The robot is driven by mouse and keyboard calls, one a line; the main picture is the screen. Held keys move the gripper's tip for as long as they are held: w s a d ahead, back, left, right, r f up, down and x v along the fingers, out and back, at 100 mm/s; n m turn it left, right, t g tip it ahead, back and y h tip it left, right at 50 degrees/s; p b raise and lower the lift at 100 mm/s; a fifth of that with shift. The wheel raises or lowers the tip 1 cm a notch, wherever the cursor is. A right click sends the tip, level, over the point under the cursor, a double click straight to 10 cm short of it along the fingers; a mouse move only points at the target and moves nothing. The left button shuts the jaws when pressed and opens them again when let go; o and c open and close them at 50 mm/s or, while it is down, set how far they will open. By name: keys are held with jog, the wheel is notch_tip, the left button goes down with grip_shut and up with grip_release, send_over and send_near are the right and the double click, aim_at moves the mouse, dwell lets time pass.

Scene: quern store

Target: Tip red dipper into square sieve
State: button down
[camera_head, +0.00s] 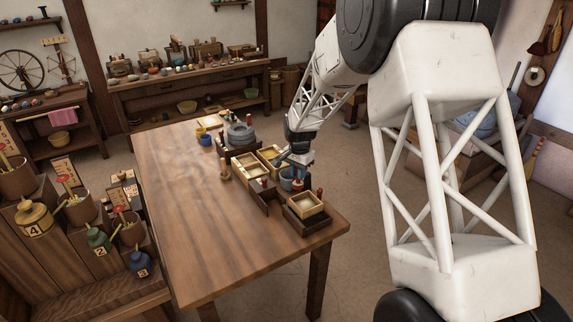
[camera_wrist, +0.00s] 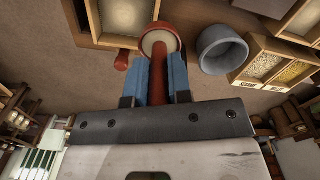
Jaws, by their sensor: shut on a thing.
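My gripper (camera_wrist: 160,82) is shut on the red handle of the red dipper (camera_wrist: 159,75), with a blue finger on each side. The dipper's round cup is beyond the fingertips and shows a pale filling inside a red rim. The square sieve (camera_wrist: 124,18), a wooden frame with a pale inside, is up and left of the cup in the wrist view. In the head view the sieve (camera_head: 305,205) is at the table's near right corner on a dark stand. My gripper (camera_head: 294,160) is beyond it, above the table's right edge; the dipper is hard to make out there.
A grey-blue bowl (camera_wrist: 222,50) is close right of the dipper in the wrist view. A wooden compartment tray (camera_wrist: 278,66) with grain stands beyond it. A stone quern (camera_head: 240,134) is at the table's far end. The table's left part (camera_head: 190,210) is clear.

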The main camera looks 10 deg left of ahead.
jog(key=shift+s+d+m, duration=0.6)
jog(key=shift+s+d, duration=0.35)
jog(key=shift+d, duration=0.2)
jog(key=shift+f, duration=0.1)
jog(key=shift+s+d+f+t+y, duration=0.25)
jog(key=shift+f+t+y, duration=0.1)
jog(key=shift+t+y, duration=0.3)
jog(key=shift+s+d+f+t+y, duration=0.3)
jog(key=shift+f+t+y, duration=0.1)
jog(key=shift+t+y, duration=0.2)
jog(key=shift+s+d+f+t+y, duration=0.25)
jog(key=shift+f+t+y, duration=0.1)
jog(key=shift+t+y, duration=0.3)
jog(key=shift+s+d+f+t+y, duration=0.15)
jog(key=shift+f+t+y, duration=0.05)
jog(key=shift+t+y, duration=0.1)
jog(key=shift+s+d+f+t+y, duration=0.35)
jog(key=shift+f+t+y, duration=0.05)
jog(key=shift+t+y, duration=0.45)
jog(key=shift+s+d+f+t+y, duration=0.35)
jog(key=shift+t+y, duration=0.5)
dwell(0.9)
jog(key=shift+a, duration=0.1)
dwell(0.8)
jog(key=shift+w+a+r+g+h, duration=0.2)
jog(key=shift+w+r+g+h, duration=0.1)
jog(key=shift+g+h, duration=0.3)
jog(key=shift+w+a+r+g+h, duration=0.15)
jog(key=shift+a+r+g+h, duration=0.05)
jog(key=shift+g+h, duration=0.3)
